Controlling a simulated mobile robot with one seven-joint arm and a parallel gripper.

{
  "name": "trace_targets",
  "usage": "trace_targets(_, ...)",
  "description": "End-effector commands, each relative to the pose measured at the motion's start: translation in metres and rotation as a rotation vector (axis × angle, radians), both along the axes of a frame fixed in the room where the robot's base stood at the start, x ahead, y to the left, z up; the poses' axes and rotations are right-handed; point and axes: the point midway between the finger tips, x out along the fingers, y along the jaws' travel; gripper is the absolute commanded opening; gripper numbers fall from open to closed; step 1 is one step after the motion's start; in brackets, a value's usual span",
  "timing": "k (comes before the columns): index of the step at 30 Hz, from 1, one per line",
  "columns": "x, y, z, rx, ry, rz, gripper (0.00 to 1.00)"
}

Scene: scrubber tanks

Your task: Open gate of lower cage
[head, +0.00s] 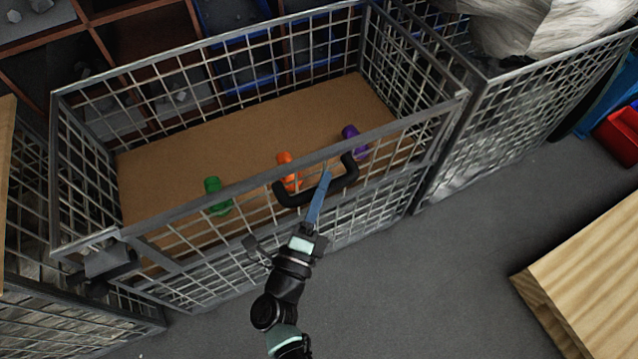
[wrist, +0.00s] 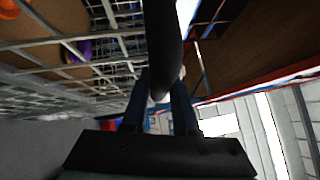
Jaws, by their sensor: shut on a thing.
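The lower cage (head: 77,83) is a grey wire-mesh box with a brown floor. Its front gate (head: 225,262) carries a black bar handle (head: 289,198) near the top rail. I see no clear gap at the gate's edges. My gripper (head: 321,186) is at the middle of the handle, its blue fingers shut on it. In the wrist view the dark handle (wrist: 162,40) runs down between the two fingers (wrist: 165,92). The fingers hide a small part of the handle in the head view.
Another mesh cage (head: 500,130) adjoins on the right. A wooden box (head: 590,275) stands at lower right. Grey floor (head: 430,285) lies open before the gate.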

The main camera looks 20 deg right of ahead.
Motion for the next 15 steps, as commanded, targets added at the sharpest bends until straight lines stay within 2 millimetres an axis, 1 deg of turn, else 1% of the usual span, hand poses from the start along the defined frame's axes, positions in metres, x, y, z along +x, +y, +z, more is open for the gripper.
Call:
trace_targets(1,-0.007,0.0,-0.01,-0.001,-0.019,-0.001,0.0)
trace_targets(5,-0.022,-0.001,-0.018,0.002,-0.089,-0.002,0.0)
trace_targets(15,-0.067,-0.002,-0.045,0.009,-0.315,-0.003,0.0)
